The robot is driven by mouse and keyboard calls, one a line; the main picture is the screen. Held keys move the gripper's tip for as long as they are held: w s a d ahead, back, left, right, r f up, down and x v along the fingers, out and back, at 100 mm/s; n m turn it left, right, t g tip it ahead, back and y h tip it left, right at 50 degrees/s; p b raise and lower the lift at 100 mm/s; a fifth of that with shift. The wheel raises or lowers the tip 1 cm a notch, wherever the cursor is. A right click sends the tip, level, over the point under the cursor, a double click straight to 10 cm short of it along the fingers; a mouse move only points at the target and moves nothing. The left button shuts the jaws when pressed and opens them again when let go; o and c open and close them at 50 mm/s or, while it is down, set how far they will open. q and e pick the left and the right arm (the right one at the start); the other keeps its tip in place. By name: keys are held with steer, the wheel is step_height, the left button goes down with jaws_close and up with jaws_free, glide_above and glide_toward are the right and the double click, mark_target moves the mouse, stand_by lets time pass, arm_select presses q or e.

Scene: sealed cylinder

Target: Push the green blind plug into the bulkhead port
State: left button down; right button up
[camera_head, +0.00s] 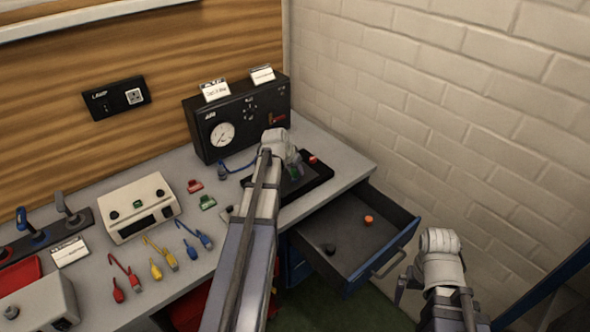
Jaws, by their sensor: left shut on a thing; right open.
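My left arm reaches over the bench to a low black holder (318,178) at its right end. My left gripper (292,168) is shut on the green blind plug (295,173), of which only a small patch shows at the holder. The wrist hides the fingertips and whether the plug is still seated. The black panel box (205,135) with a round gauge stands behind the gripper; it has several small fittings, and I cannot tell which is the bulkhead port. My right gripper (404,285) is open and empty at the lower right, beside the drawer, partly hidden by its own wrist.
An open drawer (345,262) juts out below the bench, with an orange and a dark piece inside. A red cap (313,159) is at the holder. Red and green clips, coloured leads, a beige meter (140,207) and levers fill the left. A brick wall bounds the right.

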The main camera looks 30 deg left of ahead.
arm_select(q)
steer(key=shift+c, duration=2.3)
jaws_free()
steer(key=p+v, duration=0.6)
steer(key=v, duration=0.1)
steer(key=shift+s+r+p, duration=0.2)
steer(key=shift+r+p, duration=0.1)
steer(key=shift+p, duration=0.1)
